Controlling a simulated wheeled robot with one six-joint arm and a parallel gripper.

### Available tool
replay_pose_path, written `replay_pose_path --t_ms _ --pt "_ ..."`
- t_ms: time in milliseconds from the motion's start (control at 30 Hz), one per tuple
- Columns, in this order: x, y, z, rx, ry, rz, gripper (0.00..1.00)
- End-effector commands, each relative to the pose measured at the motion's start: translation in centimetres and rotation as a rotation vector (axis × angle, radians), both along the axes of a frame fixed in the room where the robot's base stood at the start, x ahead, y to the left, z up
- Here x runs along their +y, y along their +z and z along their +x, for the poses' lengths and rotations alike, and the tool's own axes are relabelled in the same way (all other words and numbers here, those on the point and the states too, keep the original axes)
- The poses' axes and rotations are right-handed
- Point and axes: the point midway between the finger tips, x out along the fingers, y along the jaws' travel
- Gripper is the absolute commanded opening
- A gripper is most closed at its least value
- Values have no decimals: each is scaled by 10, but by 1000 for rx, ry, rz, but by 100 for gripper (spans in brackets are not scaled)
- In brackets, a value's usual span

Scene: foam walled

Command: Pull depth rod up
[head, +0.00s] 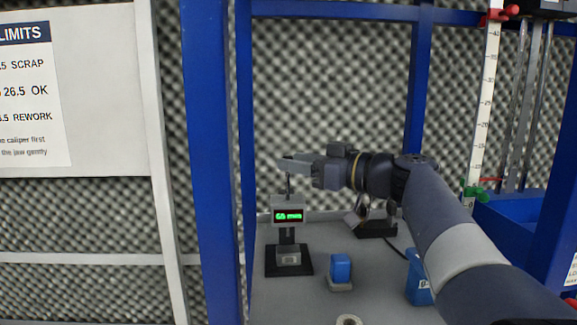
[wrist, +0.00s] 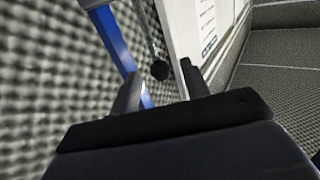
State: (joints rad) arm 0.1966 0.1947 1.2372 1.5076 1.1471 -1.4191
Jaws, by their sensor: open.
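The depth gauge (head: 287,211) stands on a black base (head: 289,262) on the bench, with a green readout that looks like 65 mm. Its thin depth rod (head: 288,184) rises from the top of the gauge to my gripper (head: 290,163). In the wrist view, the rod (wrist: 149,38) ends in a dark round knob (wrist: 160,70). The knob appears between the two fingers of my gripper (wrist: 160,84), with gaps on both sides. My gripper is open and level at the rod's upper end. The fingers partly hide that end in the head view.
A blue block (head: 340,267) on a small grey stand, a blue bin (head: 418,278) and a ring (head: 349,320) sit on the bench. Blue frame posts (head: 212,160) stand at left. A vertical scale (head: 484,100) stands at right. A sign (head: 32,95) hangs at far left.

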Motion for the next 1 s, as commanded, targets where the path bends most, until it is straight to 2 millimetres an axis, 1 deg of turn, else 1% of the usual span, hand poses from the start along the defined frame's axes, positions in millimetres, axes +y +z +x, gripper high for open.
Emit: replay_pose_path --t_ms 33,200,400,633,1000 --pt "-10 -4 -6 -1 -6 0 44" --pt "-37 -4 -25 -1 -6 0 44" --pt "-58 -2 -41 -1 -3 0 44" --pt "-65 0 -47 1 0 1 44" --pt "-61 0 -44 1 1 1 44"
